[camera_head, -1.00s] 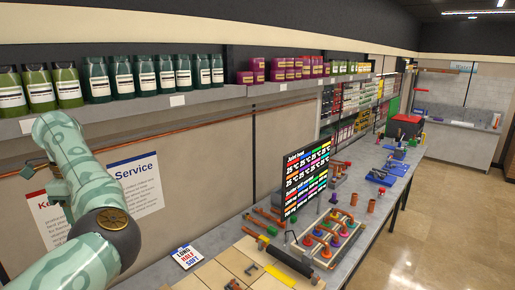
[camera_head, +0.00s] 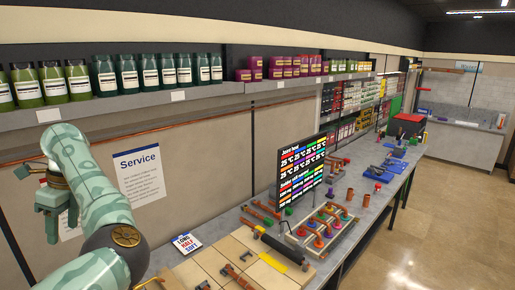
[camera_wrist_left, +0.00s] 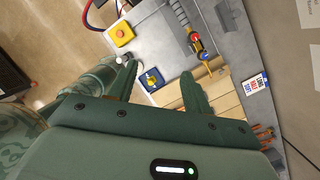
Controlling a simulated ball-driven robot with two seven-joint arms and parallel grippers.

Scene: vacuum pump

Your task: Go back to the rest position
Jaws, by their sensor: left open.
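My left gripper (camera_head: 52,208) is at the left of the head view, raised in front of the wall posters. It also shows in the left wrist view (camera_wrist_left: 158,72), where its two green fingers are apart. Nothing is between the fingers in their grip; the workbench shows below them. The green patterned left arm comes in from the lower left. My right gripper is in neither view.
The grey workbench (camera_head: 345,238) holds a black display (camera_head: 302,168), a rack of coloured fittings (camera_head: 325,228) and a printed card (camera_head: 187,243). A yellow box with a red button (camera_wrist_left: 121,33) shows in the wrist view. A bottle shelf (camera_head: 200,94) runs along the wall.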

